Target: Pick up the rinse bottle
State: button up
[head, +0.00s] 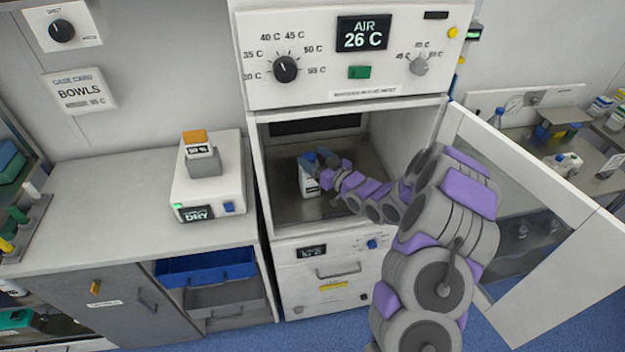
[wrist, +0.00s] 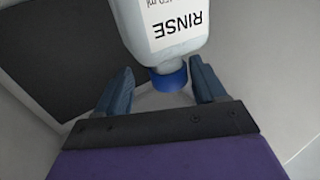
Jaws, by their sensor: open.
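The rinse bottle (head: 308,178) is white with a blue cap and stands inside the open warming cabinet, toward the left of its chamber. In the wrist view the bottle (wrist: 172,28) appears upside down, with its RINSE label readable and its blue cap (wrist: 169,78) between my fingers. My gripper (head: 322,168) reaches into the chamber from the right, at the height of the bottle's upper part. In the wrist view my gripper (wrist: 162,88) is open, with one blue finger on each side of the cap and gaps between. The bottle's right side is partly hidden by my gripper in the head view.
The cabinet's side wall (head: 262,180) is close to the bottle. The cabinet door (head: 545,190) stands open to the right, beside my arm. A dry-block device (head: 210,190) sits on the left counter (head: 110,200). More bottles (head: 565,163) stand on the right counter.

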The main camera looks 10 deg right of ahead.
jog(key=shift+d, duration=0.25)
jog(key=shift+c, duration=0.3)
jog(key=shift+a, duration=1.15)
jog(key=c, duration=0.5)
jog(key=shift+a, duration=0.15)
jog(key=shift+c, duration=1.4)
jog(key=shift+d, duration=1.1)
grip_shut()
jog(key=shift+a+r, duration=0.1)
jog(key=shift+a, duration=0.75)
jog(key=shift+d, duration=0.1)
